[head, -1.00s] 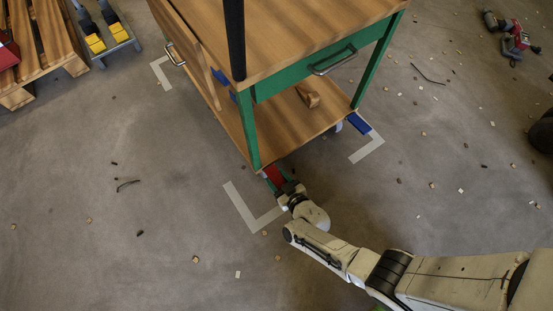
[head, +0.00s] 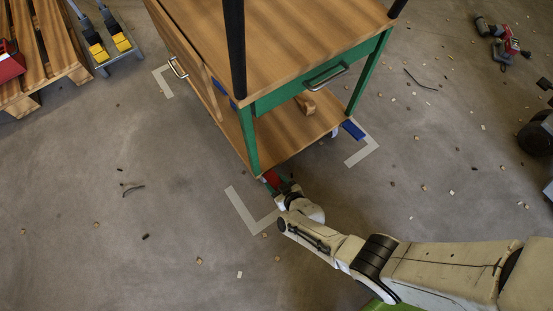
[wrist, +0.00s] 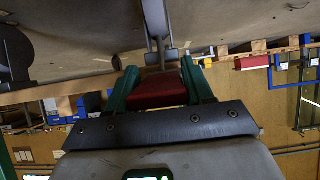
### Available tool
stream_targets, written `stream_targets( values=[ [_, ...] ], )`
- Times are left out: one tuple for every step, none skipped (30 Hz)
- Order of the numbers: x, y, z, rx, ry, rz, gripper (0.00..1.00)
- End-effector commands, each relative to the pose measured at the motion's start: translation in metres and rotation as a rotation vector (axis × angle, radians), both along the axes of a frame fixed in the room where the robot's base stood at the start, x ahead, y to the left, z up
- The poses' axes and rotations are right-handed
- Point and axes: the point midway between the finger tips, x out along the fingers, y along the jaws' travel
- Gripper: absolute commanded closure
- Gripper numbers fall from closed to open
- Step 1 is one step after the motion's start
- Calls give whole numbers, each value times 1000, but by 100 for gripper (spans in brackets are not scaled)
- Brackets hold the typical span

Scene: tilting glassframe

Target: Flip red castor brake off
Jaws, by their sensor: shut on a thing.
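The red castor brake (head: 271,178) shows under the near corner of the trolley (head: 300,75), which has a wooden top and green frame. My gripper (head: 278,186) is at this brake, low by the floor. In the wrist view, the two green fingers of my gripper (wrist: 160,83) stand on either side of the red brake (wrist: 158,92) and are shut on it. A grey metal part (wrist: 158,28) lies beyond the fingertips. The castor wheel and the brake's exact tilt cannot be made out; my gripper and the lower shelf hide part of them.
A blue brake (head: 353,130) shows at the trolley's right corner. Pale tape corners (head: 250,215) mark the floor. A pallet (head: 35,55) stands at the far left, and red tools (head: 510,45) lie at the far right. The left floor is mostly clear, with small scraps.

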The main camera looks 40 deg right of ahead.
Motion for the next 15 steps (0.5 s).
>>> stream_targets(
  values=[
    [1,0,0,1,-1,1,46],
    [1,0,1,1,-1,1,43],
    [1,0,1,1,-1,1,39],
    [1,0,1,1,-1,1,36],
    [1,0,1,1,-1,1,33],
    [1,0,0,1,-1,1,30],
    [0,0,0,1,-1,1,28],
    [0,0,0,1,-1,1,28],
    [0,0,0,1,-1,1,28],
    [0,0,0,1,-1,1,28],
    [0,0,0,1,-1,1,28],
    [0,0,0,0,-1,0,28],
    [0,0,0,0,-1,0,28],
    [0,0,1,0,0,0,28],
    [-1,0,2,0,0,0,28]
  ],
)
